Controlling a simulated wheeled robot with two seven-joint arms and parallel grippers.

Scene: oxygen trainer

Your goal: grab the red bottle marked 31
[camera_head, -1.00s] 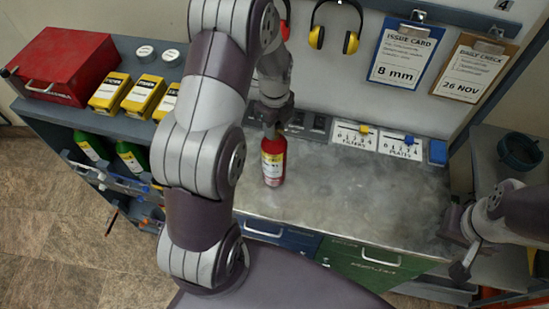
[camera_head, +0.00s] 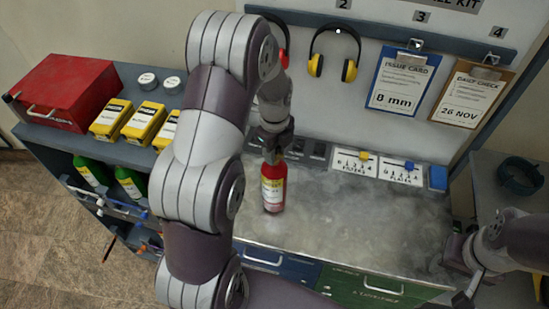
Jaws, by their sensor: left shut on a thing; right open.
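A red bottle (camera_head: 273,188) with a pale yellow and white label stands upright at the left part of the grey metal worktop. The number on its label is too small to read. My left gripper (camera_head: 272,152) comes down from above and is shut on the bottle's top, which the fingers hide. I cannot tell whether the bottle's base touches the worktop. My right gripper (camera_head: 462,270) is open and empty, low at the right by the worktop's right end.
Yellow boxes (camera_head: 146,118) and a red case (camera_head: 70,88) sit on the shelf at the left, with green bottles (camera_head: 131,182) below. Label cards (camera_head: 354,160) and switches line the worktop's back. The worktop's middle (camera_head: 350,215) is clear.

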